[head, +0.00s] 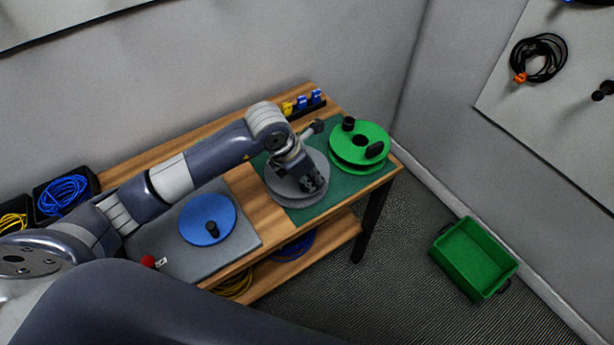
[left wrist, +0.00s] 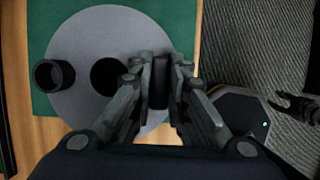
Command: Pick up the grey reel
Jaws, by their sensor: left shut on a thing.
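The grey reel (head: 283,189) lies flat on a green mat (head: 305,213) near the right end of the wooden table. In the left wrist view its round grey disc (left wrist: 95,28) shows with a dark centre hole and a black knob (left wrist: 54,74). My left gripper (head: 314,181) reaches down over the reel's right side. Its fingers (left wrist: 163,85) are closed around a dark upright grip (left wrist: 160,82) on the reel. The fingers hide part of the disc. My right gripper does not show clearly in either view.
A green reel (head: 345,160) stands close by on the right, at the table corner. A blue reel (head: 203,226) lies on a grey mat (head: 238,243) to the left. Yellow and blue clips stand at the back edge. A green crate (head: 471,254) is on the floor.

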